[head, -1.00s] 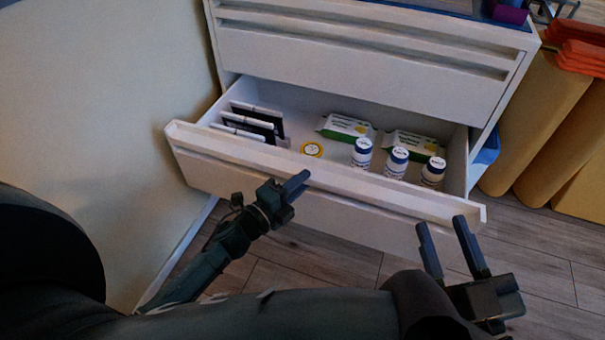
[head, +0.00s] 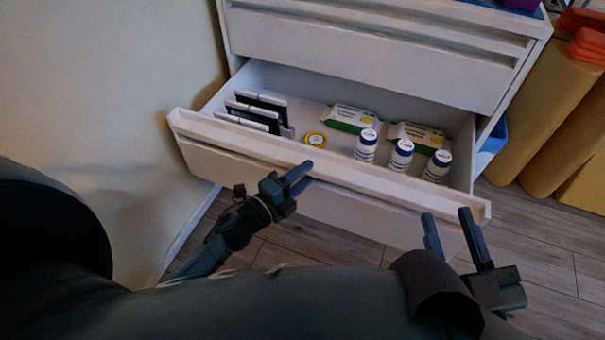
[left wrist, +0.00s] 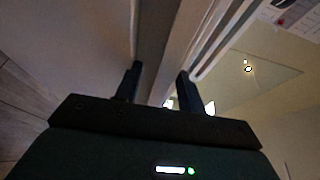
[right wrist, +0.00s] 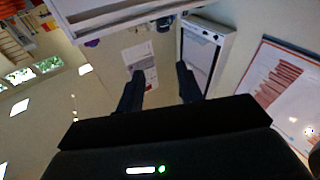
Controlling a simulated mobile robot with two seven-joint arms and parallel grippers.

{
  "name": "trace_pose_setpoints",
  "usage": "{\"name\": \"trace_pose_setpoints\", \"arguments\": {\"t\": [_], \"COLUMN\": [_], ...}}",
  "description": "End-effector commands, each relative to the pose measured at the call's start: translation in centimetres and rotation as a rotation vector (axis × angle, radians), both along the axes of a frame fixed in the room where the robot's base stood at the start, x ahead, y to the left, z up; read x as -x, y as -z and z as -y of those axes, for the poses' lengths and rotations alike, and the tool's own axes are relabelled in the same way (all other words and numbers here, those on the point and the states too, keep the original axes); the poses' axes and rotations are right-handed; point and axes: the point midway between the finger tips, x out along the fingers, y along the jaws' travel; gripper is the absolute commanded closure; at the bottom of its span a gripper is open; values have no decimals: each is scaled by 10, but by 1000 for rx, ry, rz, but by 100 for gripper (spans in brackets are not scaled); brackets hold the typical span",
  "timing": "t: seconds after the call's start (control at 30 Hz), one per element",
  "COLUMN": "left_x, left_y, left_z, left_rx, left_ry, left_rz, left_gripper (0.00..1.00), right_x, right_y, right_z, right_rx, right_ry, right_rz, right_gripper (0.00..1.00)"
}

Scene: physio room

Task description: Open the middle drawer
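A white drawer (head: 300,163) is pulled well out of a cabinet, with its inside showing. A closed drawer front (head: 370,60) with a long handle ledge is above it. My left gripper (head: 305,173) is just in front of the open drawer's front, around its middle. Its two fingers are apart, with nothing seen held; the left wrist view shows a pale edge (left wrist: 185,45) just past them. Whether it touches the drawer is unclear. My right gripper (head: 448,222) is open and empty near the drawer's right front corner, and its fingers also show apart in the right wrist view (right wrist: 160,82).
The open drawer holds dark-and-white boxes (head: 255,112), a yellow roll (head: 315,140), green-and-white packs (head: 352,118) and white bottles with blue caps (head: 402,155). A wall (head: 120,90) stands close on the left. Tan rolls (head: 550,125) stand on the right.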

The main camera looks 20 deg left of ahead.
Motion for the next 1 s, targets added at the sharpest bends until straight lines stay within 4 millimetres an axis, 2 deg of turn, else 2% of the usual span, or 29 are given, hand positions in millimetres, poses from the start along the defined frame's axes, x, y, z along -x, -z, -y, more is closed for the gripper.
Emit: {"name": "trace_pose_setpoints", "arguments": {"t": [0.23, 0.37, 0.57, 0.8, 1.0], "left_x": [0, 8, 44, 91, 114], "left_y": [-3, -4, -5, -4, -3], "left_z": [0, -4, -20, -42, -52], "left_rx": [1, 2, 2, 1, 1], "left_ry": [2, 2, 0, 0, 0], "left_rz": [7, 6, 1, 2, 4], "left_gripper": [60, 60, 60, 60, 60], "right_x": [0, -1, -2, 1, 1], "right_y": [-1, -5, -11, -4, -1], "right_z": [0, 0, 0, 4, 4], "right_rx": [-1, 2, 21, 56, 69], "right_ry": [0, 0, 5, 19, 22], "right_rz": [2, 8, 19, 0, -1], "right_gripper": [64, 64, 64, 64, 64]}}
